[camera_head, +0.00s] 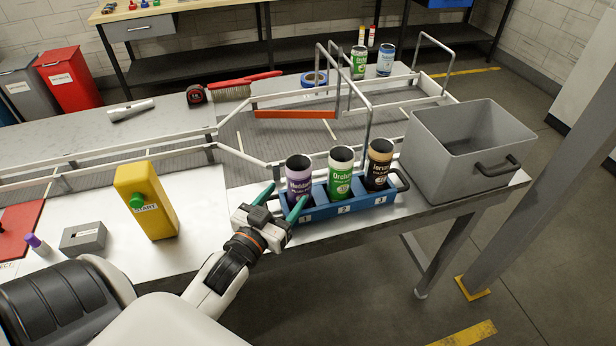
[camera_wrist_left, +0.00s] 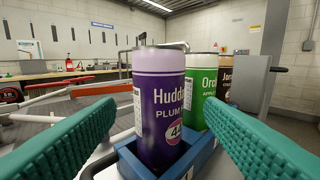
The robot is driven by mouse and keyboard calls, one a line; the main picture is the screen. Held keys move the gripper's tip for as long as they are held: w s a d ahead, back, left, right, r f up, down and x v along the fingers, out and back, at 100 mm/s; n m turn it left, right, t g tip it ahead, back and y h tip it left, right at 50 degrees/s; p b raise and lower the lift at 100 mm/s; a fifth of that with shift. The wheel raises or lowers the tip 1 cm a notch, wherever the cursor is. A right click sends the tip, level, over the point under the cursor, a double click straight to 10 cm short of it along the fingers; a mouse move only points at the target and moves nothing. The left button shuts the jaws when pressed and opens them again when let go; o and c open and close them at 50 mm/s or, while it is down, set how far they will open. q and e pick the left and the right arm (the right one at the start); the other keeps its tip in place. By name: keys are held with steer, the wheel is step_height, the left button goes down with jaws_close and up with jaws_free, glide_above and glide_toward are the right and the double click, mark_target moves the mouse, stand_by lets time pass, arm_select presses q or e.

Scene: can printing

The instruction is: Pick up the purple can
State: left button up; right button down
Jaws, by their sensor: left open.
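The purple can (camera_head: 299,180) stands upright in slot 1 of the blue rack (camera_head: 345,204), at its left end. It fills the middle of the left wrist view (camera_wrist_left: 158,110), with its label facing the camera. A green can (camera_head: 341,172) stands in slot 2 and a black and tan can (camera_head: 378,165) in slot 3. My left gripper (camera_head: 280,200) is open, with green pads. Its fingers point at the purple can from the front left, the can showing between them and beyond the tips. My right gripper is not in view.
A grey bin (camera_head: 440,160) stands right of the rack, close to it. A yellow start box (camera_head: 150,203) and a small grey block (camera_head: 83,238) are on the left of the table. White conveyor rails (camera_head: 240,154) and a wire frame (camera_head: 367,125) stand behind the rack.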

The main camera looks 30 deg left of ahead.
mark_target(293, 185)
arm_select(q)
steer(key=w, duration=0.2)
steer(key=w+p, duration=0.1)
steer(key=shift+w+a+r, duration=0.2)
steer(key=shift+w+r, duration=0.05)
steer(key=shift+w, duration=0.1)
steer(key=w, duration=0.1)
steer(key=w+p, duration=0.1)
steer(key=w, duration=0.1)
steer(key=w+p, duration=0.1)
steer(key=w, duration=0.1)
steer(key=shift+a+r, duration=0.25)
steer(key=shift+r, duration=0.05)
steer(key=shift+w+f, duration=0.1)
steer(key=shift+w, duration=0.15)
steer(key=shift+s, duration=0.1)
steer(key=c, duration=0.7)
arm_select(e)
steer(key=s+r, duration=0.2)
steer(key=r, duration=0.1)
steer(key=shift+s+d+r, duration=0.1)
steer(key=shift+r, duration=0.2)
